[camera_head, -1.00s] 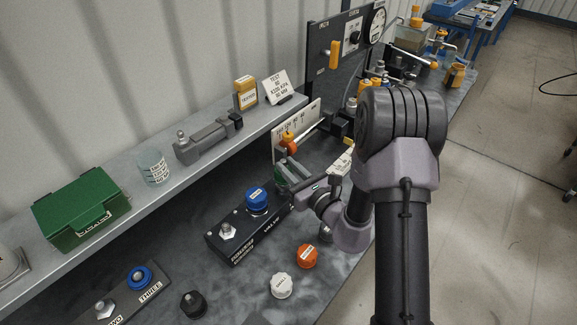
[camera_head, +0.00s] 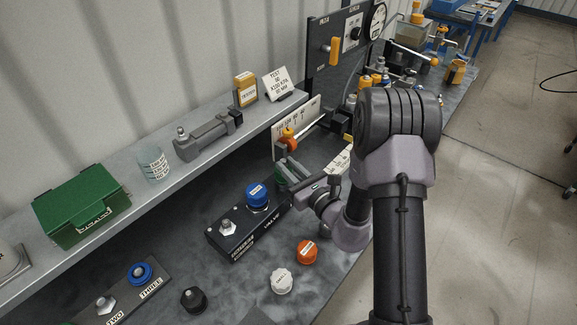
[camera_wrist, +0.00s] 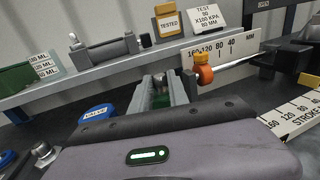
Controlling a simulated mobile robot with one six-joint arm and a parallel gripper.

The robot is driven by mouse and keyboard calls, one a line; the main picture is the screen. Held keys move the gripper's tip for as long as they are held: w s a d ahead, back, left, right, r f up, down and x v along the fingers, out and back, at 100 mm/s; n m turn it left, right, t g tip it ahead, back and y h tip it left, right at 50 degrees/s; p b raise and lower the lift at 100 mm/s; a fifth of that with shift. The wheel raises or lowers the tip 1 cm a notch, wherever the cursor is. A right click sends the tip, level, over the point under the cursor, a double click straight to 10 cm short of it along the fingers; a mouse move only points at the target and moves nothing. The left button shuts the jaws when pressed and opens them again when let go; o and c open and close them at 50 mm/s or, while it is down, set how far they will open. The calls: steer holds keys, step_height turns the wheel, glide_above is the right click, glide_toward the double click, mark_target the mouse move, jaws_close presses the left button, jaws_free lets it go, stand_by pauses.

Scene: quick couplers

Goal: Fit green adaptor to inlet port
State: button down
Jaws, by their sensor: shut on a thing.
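My gripper (camera_head: 292,174) reaches over the bench behind the black valve block, below the shelf. In the wrist view its fingers (camera_wrist: 162,92) are shut on a small piece, a dull green and metallic thing (camera_wrist: 159,82) that I take to be the green adaptor. The fingers hide most of it. The black valve block (camera_head: 238,244) has a silver hex fitting (camera_head: 227,227) and a blue cap (camera_head: 257,196) on top. The blue cap also shows at the left in the wrist view (camera_wrist: 96,112). I cannot tell which port is the inlet port.
Orange (camera_head: 307,252), white (camera_head: 282,281) and black (camera_head: 193,300) caps lie on the bench. A second block (camera_head: 150,291) carries a blue fitting. The shelf holds a green box (camera_head: 82,206) and a grey cylinder (camera_head: 208,138). A scale plate (camera_head: 296,128) with an orange knob stands close behind my gripper.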

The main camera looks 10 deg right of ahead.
steer(key=shift+f, duration=0.1)
steer(key=c, duration=1.2)
jaws_free()
steer(key=p+v, duration=0.2)
steer(key=v, duration=1.5)
steer(key=shift+s, duration=0.2)
